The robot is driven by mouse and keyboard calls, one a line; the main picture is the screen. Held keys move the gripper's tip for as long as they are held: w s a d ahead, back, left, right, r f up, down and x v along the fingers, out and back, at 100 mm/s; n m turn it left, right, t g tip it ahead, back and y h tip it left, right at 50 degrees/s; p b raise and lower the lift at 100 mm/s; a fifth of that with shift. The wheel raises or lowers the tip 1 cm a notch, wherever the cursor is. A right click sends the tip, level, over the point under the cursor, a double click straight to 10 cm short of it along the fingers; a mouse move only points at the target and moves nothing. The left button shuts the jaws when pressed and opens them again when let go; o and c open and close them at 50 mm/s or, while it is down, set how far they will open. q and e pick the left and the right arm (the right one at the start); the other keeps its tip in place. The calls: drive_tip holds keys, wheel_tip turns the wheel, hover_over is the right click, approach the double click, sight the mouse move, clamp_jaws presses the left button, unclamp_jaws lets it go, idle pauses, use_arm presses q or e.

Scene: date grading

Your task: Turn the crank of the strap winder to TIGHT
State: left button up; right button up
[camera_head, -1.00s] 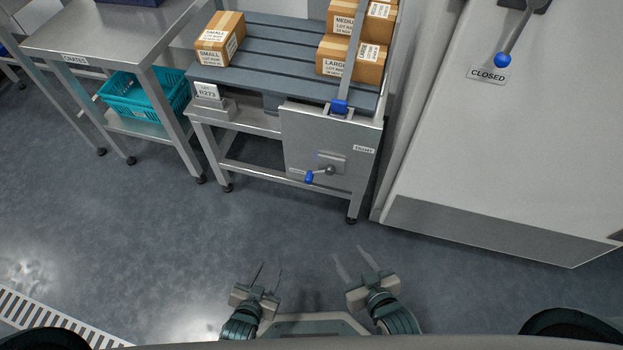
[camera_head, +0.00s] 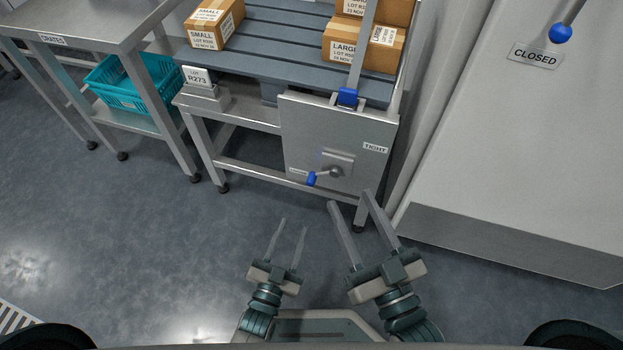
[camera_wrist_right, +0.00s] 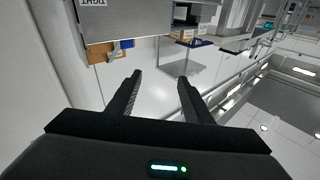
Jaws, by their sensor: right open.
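The strap winder's grey panel (camera_head: 305,128) hangs on the front of the pallet stand. Its crank has a blue knob (camera_head: 311,178) that points left and slightly down from the hub (camera_head: 336,171). A TIGHT label (camera_head: 375,147) is at the panel's upper right. The strap (camera_head: 362,50) runs up from a blue buckle (camera_head: 347,96) over the boxes. My right gripper (camera_head: 349,198) is open and empty, in front of and below the panel, apart from the crank. In the right wrist view its fingers (camera_wrist_right: 159,82) are spread. My left gripper (camera_head: 294,222) is open and empty, further left.
Cartons labelled SMALL (camera_head: 214,25) and LARGE (camera_head: 362,48) stand on the slatted pallet (camera_head: 285,45). A steel table (camera_head: 75,22) with a teal crate (camera_head: 122,88) is at the left. A large white cabinet (camera_head: 500,130) stands at the right. The floor in front is clear.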

sight(309, 186)
use_arm(q)
drive_tip(key=shift+w, duration=0.1)
drive_tip(key=b+x, duration=0.3)
drive_tip(key=x, duration=1.3)
drive_tip(key=shift+w+d+f, duration=0.1)
drive_tip(key=shift+w+f, duration=0.05)
drive_tip(key=shift+w, duration=0.1)
drive_tip(key=shift+w+d, duration=0.1)
drive_tip(key=shift+w, duration=0.25)
use_arm(e)
drive_tip(key=s+r+t+y, duration=0.1)
drive_tip(key=s+r+t, duration=0.2)
drive_tip(key=r+t, duration=0.2)
wheel_tip(309, 186, up, 4)
drive_tip(key=shift+d+f+t+y, duration=0.15)
drive_tip(key=shift+d+t+y, duration=0.15)
drive_tip(key=shift+d, duration=0.15)
drive_tip(key=shift+s, duration=0.1)
use_arm(q)
clamp_jaws()
